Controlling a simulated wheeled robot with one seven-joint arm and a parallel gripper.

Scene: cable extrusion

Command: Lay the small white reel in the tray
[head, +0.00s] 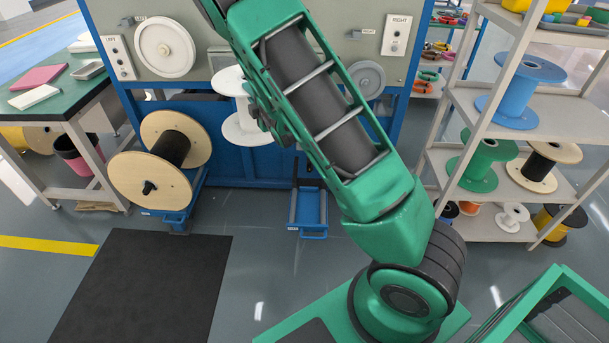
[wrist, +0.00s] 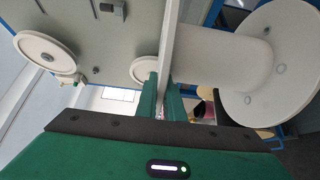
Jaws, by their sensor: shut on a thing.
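A white reel (head: 241,126) with two round flanges hangs in front of the machine, partly behind my arm. In the wrist view, the reel's wide far flange (wrist: 285,75) is at the right, and its near flange stands edge-on between the fingers. My gripper (wrist: 161,98) is shut on that near flange; in the head view my arm mostly hides the gripper. A smaller white reel (head: 511,216) sits on the lowest shelf at the right.
The machine carries a white disc (head: 165,47) and a grey disc (head: 367,80). A wooden reel (head: 151,181) with black cable stands on a blue trolley. A low blue cart (head: 308,209) is beneath the machine. The shelf rack (head: 462,103) holds several reels. A black mat (head: 145,285) lies clear.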

